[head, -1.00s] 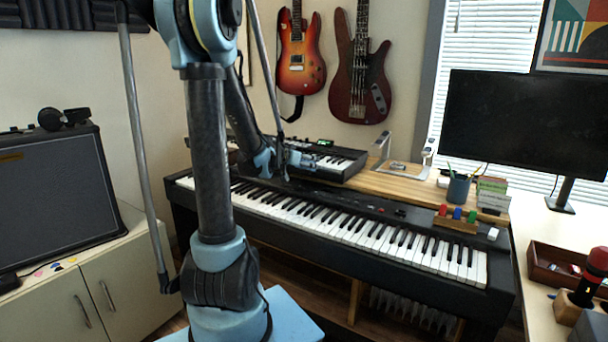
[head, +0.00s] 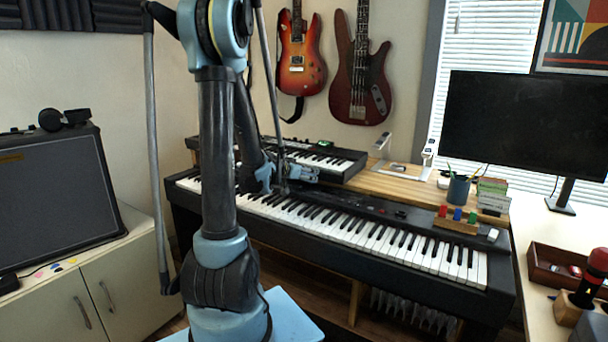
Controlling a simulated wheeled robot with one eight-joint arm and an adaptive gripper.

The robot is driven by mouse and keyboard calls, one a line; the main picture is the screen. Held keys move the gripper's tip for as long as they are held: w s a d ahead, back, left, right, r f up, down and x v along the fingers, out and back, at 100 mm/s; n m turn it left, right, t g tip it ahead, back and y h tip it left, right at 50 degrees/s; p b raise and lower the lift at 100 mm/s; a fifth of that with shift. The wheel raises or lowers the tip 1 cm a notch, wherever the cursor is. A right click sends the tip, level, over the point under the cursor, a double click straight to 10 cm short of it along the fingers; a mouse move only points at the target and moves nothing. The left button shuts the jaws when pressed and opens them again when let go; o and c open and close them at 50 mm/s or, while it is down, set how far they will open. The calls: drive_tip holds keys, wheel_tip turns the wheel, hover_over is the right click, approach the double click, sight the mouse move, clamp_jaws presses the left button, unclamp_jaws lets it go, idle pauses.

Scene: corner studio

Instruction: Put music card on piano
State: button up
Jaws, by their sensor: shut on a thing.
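The piano (head: 402,218) is a long black digital keyboard with white and black keys on a dark stand, across the middle of the head view. My gripper (head: 308,173) is above the back left part of the piano, in front of the small synthesizer. It is small in the picture and partly behind my own arm. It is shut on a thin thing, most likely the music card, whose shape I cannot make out. I cannot tell whether this thing touches the piano.
A small synthesizer (head: 345,165) stands on the wooden shelf (head: 395,185) behind the piano. A pen cup (head: 458,190), a rack of coloured blocks (head: 457,224) and a monitor (head: 520,125) are at the right. A speaker (head: 55,195) stands on a cabinet at left.

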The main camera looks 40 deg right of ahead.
drive_tip(key=o, duration=0.8)
drive_tip(key=v, duration=1.2)
drive_tip(key=s+a+f+n+y, duration=0.2)
drive_tip(key=a+f+n+y, duration=0.1)
drive_tip(key=a, duration=0.8)
drive_tip(key=s+a+f+n+y, duration=0.3)
drive_tip(key=a+n+y, duration=0.1)
drive_tip(key=a, duration=0.7)
drive_tip(key=s+a+f+n+g+y, duration=0.1)
drive_tip(key=s+a+f+n+y, duration=0.1)
drive_tip(key=s+a, duration=0.3)
drive_tip(key=s+a+f+n+g+y, duration=0.1)
drive_tip(key=s+a+n, duration=0.4)
drive_tip(key=a, duration=0.6)
drive_tip(key=s+f+y, duration=0.1)
drive_tip(key=y, duration=0.1)
drive_tip(key=shift+a+f+g+y, duration=0.15)
drive_tip(key=shift+f+g+y, duration=0.15)
drive_tip(key=shift+f, duration=0.1)
